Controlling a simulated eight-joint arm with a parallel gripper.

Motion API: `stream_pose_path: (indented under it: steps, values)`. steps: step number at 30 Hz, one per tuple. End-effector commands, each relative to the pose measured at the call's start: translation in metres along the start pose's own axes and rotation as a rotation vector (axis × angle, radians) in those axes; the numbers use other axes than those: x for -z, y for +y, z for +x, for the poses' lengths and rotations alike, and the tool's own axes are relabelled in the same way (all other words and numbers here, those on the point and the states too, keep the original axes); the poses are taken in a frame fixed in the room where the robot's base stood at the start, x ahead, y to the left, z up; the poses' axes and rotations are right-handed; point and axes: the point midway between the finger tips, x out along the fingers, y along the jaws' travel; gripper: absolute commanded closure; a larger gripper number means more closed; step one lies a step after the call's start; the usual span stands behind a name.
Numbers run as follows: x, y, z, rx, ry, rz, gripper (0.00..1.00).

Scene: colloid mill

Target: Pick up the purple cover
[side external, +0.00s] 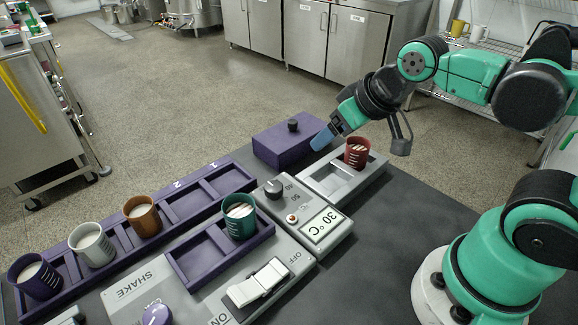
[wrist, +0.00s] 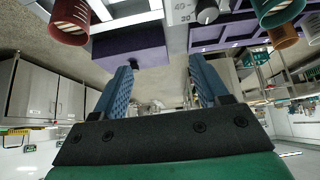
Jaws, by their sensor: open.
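The purple cover (side external: 284,148) is a flat box with a black knob (side external: 293,125) on top. It sits at the far end of the grey heating unit, and it also shows in the wrist view (wrist: 115,48), upside down. My gripper (side external: 322,139) is just right of the cover in the side view, its blue fingers pointing down toward the left. In the wrist view my gripper (wrist: 160,68) has its two blue fingers apart with nothing between them. The knob appears near the left fingertip there. I cannot tell whether a finger touches the cover.
A red cup (side external: 357,153) stands in the grey heating unit (side external: 320,175) close to my gripper. A green cup (side external: 239,216) stands in a purple-edged shaker. A purple rack (side external: 186,204) holds several cups. The heater display (side external: 319,225) reads 30 °C. Floor beyond the table is clear.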

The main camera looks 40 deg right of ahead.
Motion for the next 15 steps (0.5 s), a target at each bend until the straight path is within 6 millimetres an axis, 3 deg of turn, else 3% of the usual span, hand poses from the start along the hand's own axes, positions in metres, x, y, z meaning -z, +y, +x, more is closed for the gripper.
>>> stream_pose_path:
  steps: [8, 15]
  values:
    - [0.058, 0.018, 0.011, -0.03, -0.148, 0.053, 0.32]
    - [0.103, 0.044, 0.054, -0.054, -0.314, 0.115, 0.32]
